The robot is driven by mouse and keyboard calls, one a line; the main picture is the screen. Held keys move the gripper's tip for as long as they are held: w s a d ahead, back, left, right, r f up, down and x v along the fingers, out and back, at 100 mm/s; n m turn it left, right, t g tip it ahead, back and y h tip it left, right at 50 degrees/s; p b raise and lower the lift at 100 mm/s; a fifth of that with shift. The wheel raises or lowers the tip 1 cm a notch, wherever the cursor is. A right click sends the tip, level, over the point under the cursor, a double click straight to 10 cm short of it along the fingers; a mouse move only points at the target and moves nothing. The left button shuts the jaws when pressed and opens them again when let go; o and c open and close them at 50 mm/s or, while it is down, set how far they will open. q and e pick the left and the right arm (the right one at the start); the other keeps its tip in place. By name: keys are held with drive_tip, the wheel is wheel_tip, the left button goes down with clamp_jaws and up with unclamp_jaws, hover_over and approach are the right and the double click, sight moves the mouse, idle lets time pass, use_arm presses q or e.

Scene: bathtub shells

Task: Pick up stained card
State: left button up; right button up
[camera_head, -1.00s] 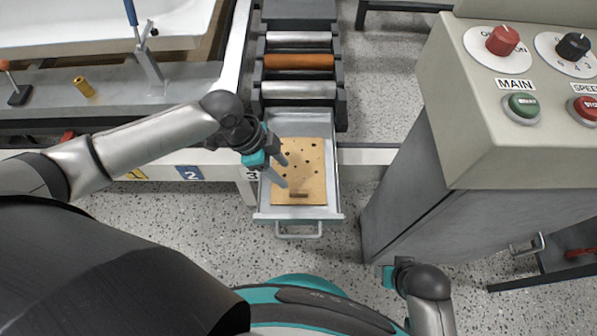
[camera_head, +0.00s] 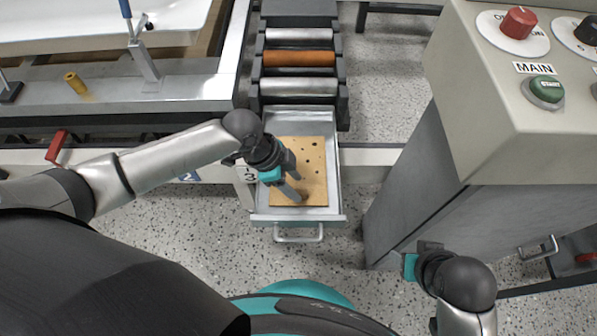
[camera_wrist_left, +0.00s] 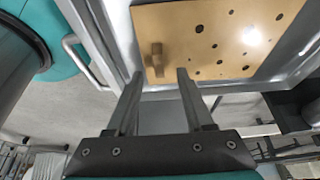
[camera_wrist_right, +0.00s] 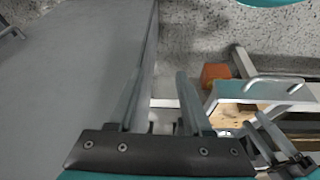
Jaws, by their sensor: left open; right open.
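The stained card (camera_head: 315,165) is a tan sheet with several dark spots, lying flat in an open metal drawer (camera_head: 278,216). It also shows at the top of the left wrist view (camera_wrist_left: 215,30), with a small brown tab (camera_wrist_left: 156,62) near one edge. My right gripper (camera_head: 408,262) is open and empty, low beside the grey cabinet.
The grey control cabinet (camera_head: 425,190) with its buttons stands at right. Rollers (camera_head: 298,60) lie beyond the drawer. The drawer handle (camera_head: 298,238) sticks out toward me. A bench with a white tub (camera_head: 80,30) is at left. Speckled floor is clear between drawer and cabinet.

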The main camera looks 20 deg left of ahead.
use_arm(q)
drive_tip(key=shift+b+x, duration=0.7)
drive_tip(key=shift+x, duration=0.65)
use_arm(e)
drive_tip(key=shift+s+r+t, duration=0.15)
drive_tip(key=shift+r+t, duration=0.15)
drive_tip(key=shift+r, duration=1.55)
use_arm(q)
clamp_jaws()
